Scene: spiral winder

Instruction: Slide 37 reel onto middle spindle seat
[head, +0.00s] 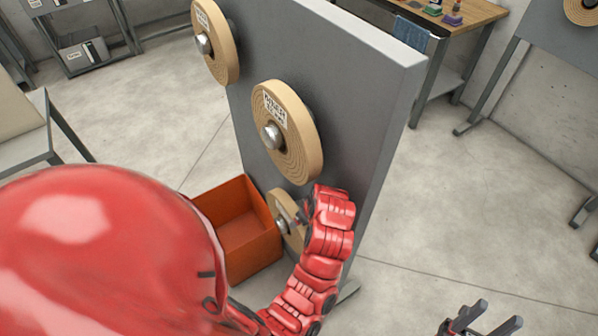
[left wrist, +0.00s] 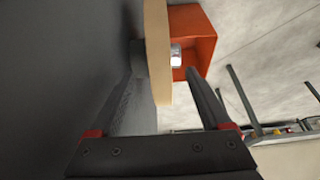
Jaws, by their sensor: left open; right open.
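A grey upright panel (head: 345,75) carries three tan wound reels on silver-ended spindles. The middle reel (head: 302,150) has a printed label too small to read, so I cannot tell which is the 37 reel. The lower reel (head: 275,211) is partly hidden by my left arm. In the left wrist view a reel (left wrist: 157,50) shows edge-on, with a silver spindle end (left wrist: 176,56) on its bin side. My left gripper (left wrist: 165,78) is open, one finger on each side of that reel's rim; contact is unclear. My right gripper (head: 498,316) is open and empty.
An orange bin (head: 265,250) stands on the floor beside the panel's foot, below the lower reel. The upper reel (head: 228,45) sits high at left. A wooden workbench (head: 470,15) stands behind the panel.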

